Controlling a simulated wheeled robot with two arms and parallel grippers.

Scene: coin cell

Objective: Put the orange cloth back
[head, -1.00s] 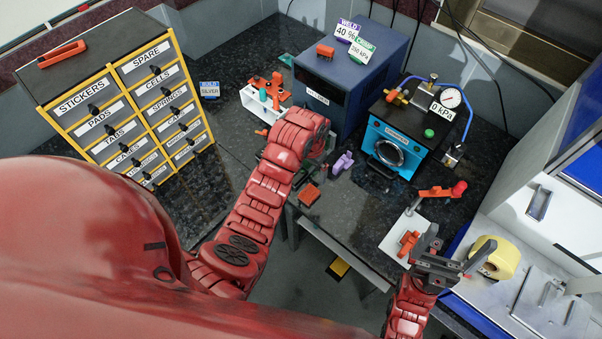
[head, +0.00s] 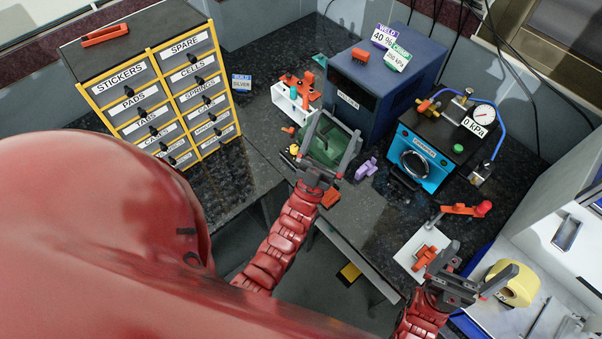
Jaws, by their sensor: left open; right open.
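A small flat orange square (head: 331,198), which looks like the folded orange cloth, lies near the front edge of the dark bench. My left wrist and gripper partly cover it. My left gripper (head: 338,123) is open, its fingers pointing away over the bench, beyond the orange square. A dark green object shows between and behind its fingers; I cannot tell what it is. Nothing is visibly held. My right gripper (head: 480,260) is open and empty at the lower right, beside a yellow roll.
The labelled drawer cabinet (head: 165,95) stands at left with an orange tool on top. A white rack (head: 292,103), blue welder (head: 340,98), purple piece (head: 366,168), blue-fronted gauge box (head: 420,160) and white plate with a red-handled clamp (head: 422,255) are around.

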